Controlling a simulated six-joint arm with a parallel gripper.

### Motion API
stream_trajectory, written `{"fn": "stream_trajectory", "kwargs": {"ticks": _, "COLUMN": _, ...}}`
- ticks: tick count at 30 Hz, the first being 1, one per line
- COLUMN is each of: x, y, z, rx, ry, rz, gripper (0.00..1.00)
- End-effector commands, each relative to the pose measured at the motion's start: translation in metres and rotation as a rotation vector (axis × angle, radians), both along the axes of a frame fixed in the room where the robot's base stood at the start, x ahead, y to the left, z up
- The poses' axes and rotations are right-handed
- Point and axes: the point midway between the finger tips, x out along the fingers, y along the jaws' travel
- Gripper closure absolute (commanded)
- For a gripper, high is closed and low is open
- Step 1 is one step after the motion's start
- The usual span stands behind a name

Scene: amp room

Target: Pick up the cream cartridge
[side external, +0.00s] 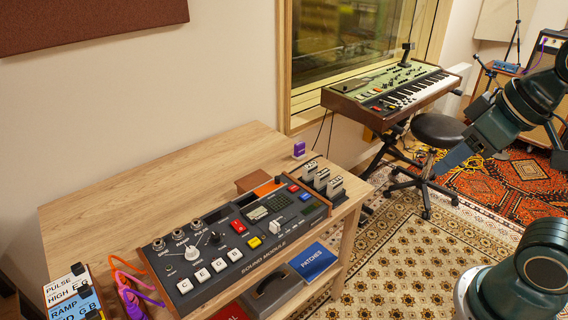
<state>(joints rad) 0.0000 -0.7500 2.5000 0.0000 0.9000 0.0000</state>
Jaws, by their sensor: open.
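Three pale grey-cream cartridge-like pieces stand upright in a row in a dark holder at the right end of the sound module: a back one (309,171), a middle one (321,179) and a front one (334,187). Which of them is the cream cartridge is too small to tell. My gripper (500,168) is open and empty, in the air to the right of the table, well apart from the row. Its two fingers are spread wide.
The sound module (262,240) lies on the wooden table (150,195), whose back is mostly clear. A small purple block (299,149) stands near the back right edge. Labelled blocks (75,297) and cables (135,285) lie at front left. A stool (438,131) and keyboard (390,95) stand beyond.

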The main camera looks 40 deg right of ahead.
Motion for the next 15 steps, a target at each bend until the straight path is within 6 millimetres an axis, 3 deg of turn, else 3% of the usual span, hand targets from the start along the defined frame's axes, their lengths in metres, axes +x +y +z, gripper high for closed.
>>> {"fn": "stream_trajectory", "kwargs": {"ticks": 9, "x": 0.001, "y": 0.0, "z": 0.001, "rx": 0.002, "ry": 0.001, "rz": -0.004, "gripper": 0.55}}
{"fn": "stream_trajectory", "kwargs": {"ticks": 15, "x": 0.014, "y": -0.002, "z": 0.01, "rx": 0.019, "ry": 0.015, "rz": -0.043, "gripper": 0.55}}
